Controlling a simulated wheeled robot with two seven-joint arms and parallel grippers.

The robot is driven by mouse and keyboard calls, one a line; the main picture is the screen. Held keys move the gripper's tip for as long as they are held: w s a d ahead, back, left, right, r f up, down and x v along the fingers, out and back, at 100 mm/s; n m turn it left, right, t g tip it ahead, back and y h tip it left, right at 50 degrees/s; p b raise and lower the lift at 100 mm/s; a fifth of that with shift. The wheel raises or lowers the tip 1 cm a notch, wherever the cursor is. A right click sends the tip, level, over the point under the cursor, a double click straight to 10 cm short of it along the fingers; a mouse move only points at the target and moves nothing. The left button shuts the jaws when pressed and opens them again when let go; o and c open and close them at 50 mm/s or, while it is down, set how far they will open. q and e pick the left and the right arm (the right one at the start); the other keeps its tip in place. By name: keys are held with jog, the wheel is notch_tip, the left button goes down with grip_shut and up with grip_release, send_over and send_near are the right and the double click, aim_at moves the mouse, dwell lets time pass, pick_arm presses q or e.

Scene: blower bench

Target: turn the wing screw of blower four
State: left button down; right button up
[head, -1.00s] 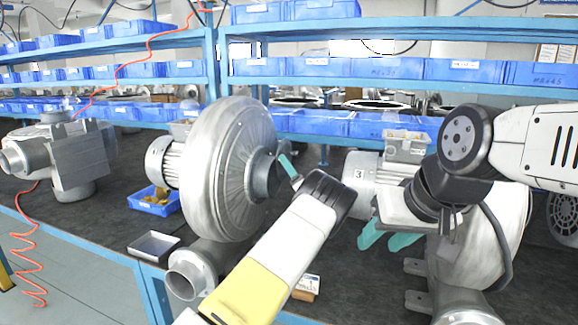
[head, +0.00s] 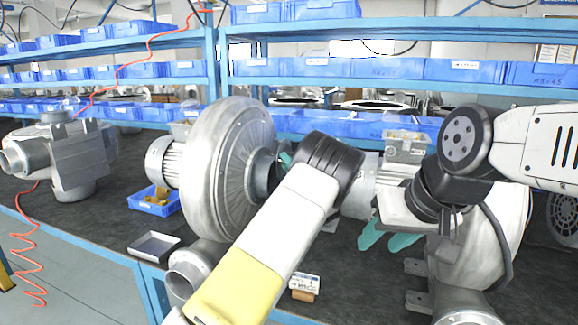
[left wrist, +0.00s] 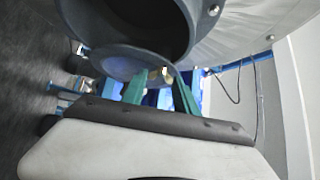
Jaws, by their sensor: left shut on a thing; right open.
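The large grey blower (head: 228,165) stands in the middle of the bench, its round inlet toward my left arm; its number cannot be read. My left gripper (head: 285,160) is beside this inlet, mostly hidden behind my own wrist. In the left wrist view its green fingers (left wrist: 158,82) reach up to the lower rim of the inlet pipe (left wrist: 135,65). My right gripper (head: 390,241) is open and empty, low in front of the right-hand blower (head: 510,225).
Another blower (head: 75,155) stands at the far left. A blue bin with yellow parts (head: 155,200), a metal tray (head: 154,245) and a small labelled box (head: 305,283) lie on the bench. Shelves of blue bins (head: 385,68) run behind.

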pick_arm(q)
jog(key=shift+w+d+r+m+g+h, duration=0.1)
jog(key=shift+r+m+g+h, duration=0.3)
jog(key=shift+m+g, duration=1.55)
jog(key=shift+w+r+m+g+h, duration=0.15)
jog(key=shift+m+g+h, duration=0.45)
jog(key=shift+m+g, duration=1.3)
jog(key=shift+w+d+r+m+g+h, duration=0.1)
jog(key=shift+r+m+g+h, duration=0.3)
jog(key=shift+m+g, duration=1.5)
jog(key=shift+f+n+g, duration=0.15)
jog(key=shift+n+g, duration=0.1)
jog(key=shift+g, duration=0.2)
jog(key=c, duration=0.9)
grip_release()
jog(key=shift+a, duration=0.1)
jog(key=shift+c, duration=0.2)
jog(key=v, duration=0.8)
